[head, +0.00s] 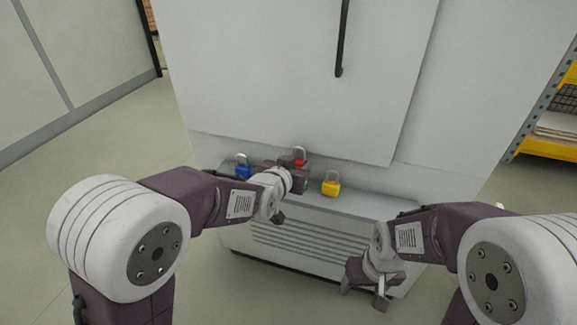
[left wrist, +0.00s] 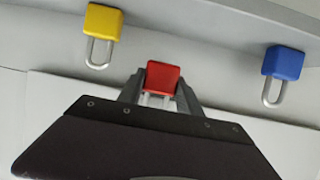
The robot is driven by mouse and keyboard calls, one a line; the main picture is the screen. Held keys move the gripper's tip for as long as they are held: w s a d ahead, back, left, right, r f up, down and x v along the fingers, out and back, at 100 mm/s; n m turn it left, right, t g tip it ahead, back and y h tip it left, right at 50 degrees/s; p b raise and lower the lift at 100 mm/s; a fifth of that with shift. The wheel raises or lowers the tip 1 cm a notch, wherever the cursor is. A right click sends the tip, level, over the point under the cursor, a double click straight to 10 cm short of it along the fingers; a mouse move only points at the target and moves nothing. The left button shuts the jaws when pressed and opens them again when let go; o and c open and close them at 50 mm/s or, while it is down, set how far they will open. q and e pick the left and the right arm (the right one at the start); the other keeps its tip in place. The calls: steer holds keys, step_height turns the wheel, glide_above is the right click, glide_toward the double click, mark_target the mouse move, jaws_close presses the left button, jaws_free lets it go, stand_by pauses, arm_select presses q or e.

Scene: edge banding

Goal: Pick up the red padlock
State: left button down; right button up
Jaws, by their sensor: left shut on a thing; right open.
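The red padlock (head: 299,163) has a red body and a silver shackle. In the head view it is partly hidden behind my left gripper (head: 297,172). In the left wrist view the red padlock (left wrist: 162,77) sits between the two fingers of my left gripper (left wrist: 160,96), which is shut on it. I cannot tell whether the padlock still touches the ledge. My right gripper (head: 366,286) is open and empty, low in front of the cabinet's vented base, apart from the padlocks.
A blue padlock (head: 242,168) stands left of the red one and a yellow padlock (head: 331,184) right of it, on the grey ledge (head: 368,203). A tall white cabinet front (head: 290,80) rises behind. Yellow shelving (head: 550,149) stands at the right. The floor at left is clear.

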arm_select(q)
steer(key=s+d+r+p, duration=0.1)
steer(key=d, duration=0.1)
steer(key=s+d+r+p, duration=0.1)
steer(key=d+r+p, duration=0.1)
steer(key=s+d+r+p, duration=0.2)
steer(key=shift+d, duration=0.25)
steer(key=shift+s+d+r, duration=0.1)
steer(key=shift+s+d, duration=0.25)
steer(key=shift+d, duration=0.15)
arm_select(e)
step_height(320, 180, up, 6)
steer(key=shift+r, duration=0.1)
